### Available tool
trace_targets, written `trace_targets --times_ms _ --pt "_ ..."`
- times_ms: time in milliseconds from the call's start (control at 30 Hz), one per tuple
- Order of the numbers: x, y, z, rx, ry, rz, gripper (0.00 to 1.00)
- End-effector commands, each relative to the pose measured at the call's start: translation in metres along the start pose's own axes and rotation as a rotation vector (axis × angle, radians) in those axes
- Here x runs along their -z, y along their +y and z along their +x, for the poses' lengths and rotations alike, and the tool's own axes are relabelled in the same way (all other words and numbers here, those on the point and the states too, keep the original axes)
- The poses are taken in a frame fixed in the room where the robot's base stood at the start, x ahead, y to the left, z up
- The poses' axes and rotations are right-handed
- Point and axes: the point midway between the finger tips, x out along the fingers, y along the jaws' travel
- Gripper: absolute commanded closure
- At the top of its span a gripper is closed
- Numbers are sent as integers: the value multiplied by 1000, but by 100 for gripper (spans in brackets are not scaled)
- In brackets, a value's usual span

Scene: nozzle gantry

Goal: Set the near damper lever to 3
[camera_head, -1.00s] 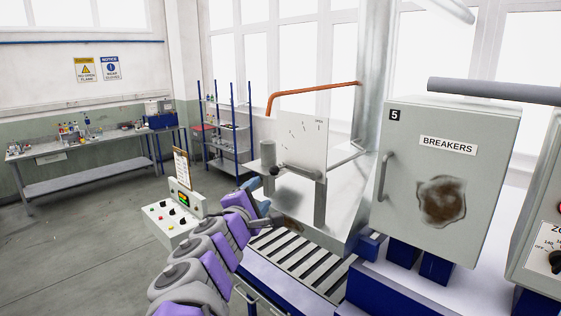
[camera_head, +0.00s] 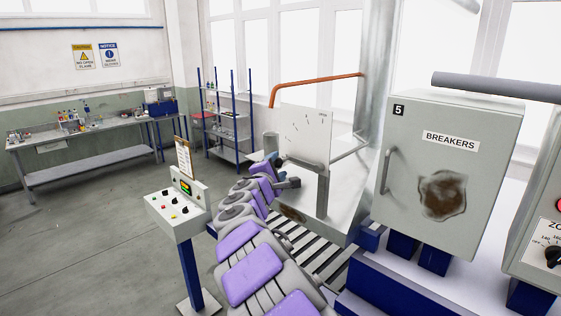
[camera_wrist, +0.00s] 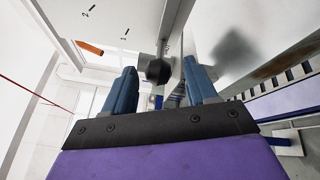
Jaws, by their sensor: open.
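The damper lever's black round knob (camera_wrist: 158,71) shows in the wrist view, between and beyond my two blue fingertips. My gripper (camera_head: 283,172) is open, with nothing held, at the lower left of the white dial plate (camera_head: 306,132) in the head view. In that view my gripper and arm hide the knob. The plate has several short marks; in the wrist view "2" and "1" can be read at the upper left. I cannot tell exactly which mark the lever points to.
A grey post holds the plate in front of a metal duct with an orange pipe (camera_head: 315,83) above. A control box (camera_head: 178,208) on a blue stand is left of my arm. The breakers cabinet (camera_head: 450,165) stands to the right. Slatted rollers lie below.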

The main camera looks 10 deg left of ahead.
Motion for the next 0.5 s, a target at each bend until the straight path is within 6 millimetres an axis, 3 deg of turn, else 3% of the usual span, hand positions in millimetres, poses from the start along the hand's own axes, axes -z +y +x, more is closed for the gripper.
trace_targets --times_ms 200,500 --pt "-2 1 21 0 1 6 43" --pt "-11 -2 32 1 -1 8 43"
